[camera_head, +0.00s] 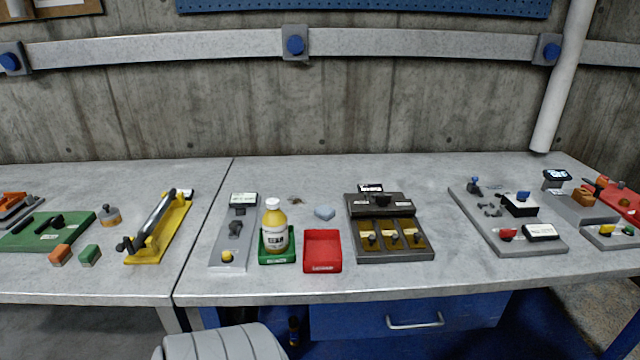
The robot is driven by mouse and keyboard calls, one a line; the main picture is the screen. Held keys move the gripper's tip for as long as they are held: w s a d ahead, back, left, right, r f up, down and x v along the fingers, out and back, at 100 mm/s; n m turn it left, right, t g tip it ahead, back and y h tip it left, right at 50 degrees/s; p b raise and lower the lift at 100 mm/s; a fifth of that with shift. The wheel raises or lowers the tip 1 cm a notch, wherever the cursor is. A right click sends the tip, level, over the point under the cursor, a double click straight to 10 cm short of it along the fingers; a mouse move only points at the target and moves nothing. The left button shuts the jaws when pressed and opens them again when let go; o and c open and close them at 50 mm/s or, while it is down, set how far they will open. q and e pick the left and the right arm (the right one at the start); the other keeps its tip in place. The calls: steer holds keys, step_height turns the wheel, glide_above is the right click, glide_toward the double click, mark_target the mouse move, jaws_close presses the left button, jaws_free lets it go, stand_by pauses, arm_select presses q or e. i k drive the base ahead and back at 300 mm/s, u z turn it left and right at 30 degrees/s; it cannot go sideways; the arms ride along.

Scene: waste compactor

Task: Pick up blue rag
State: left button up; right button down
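Neither of my grippers shows in the head view.
A tiny brownish object (296,200) lies to the rag's left. A grey fixture board (507,225) sits right; the bench between is clear.

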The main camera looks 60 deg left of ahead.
mark_target(324, 212)
steer(key=u, duration=0.65)
steer(key=i, duration=0.65)
steer(key=u, duration=0.85)
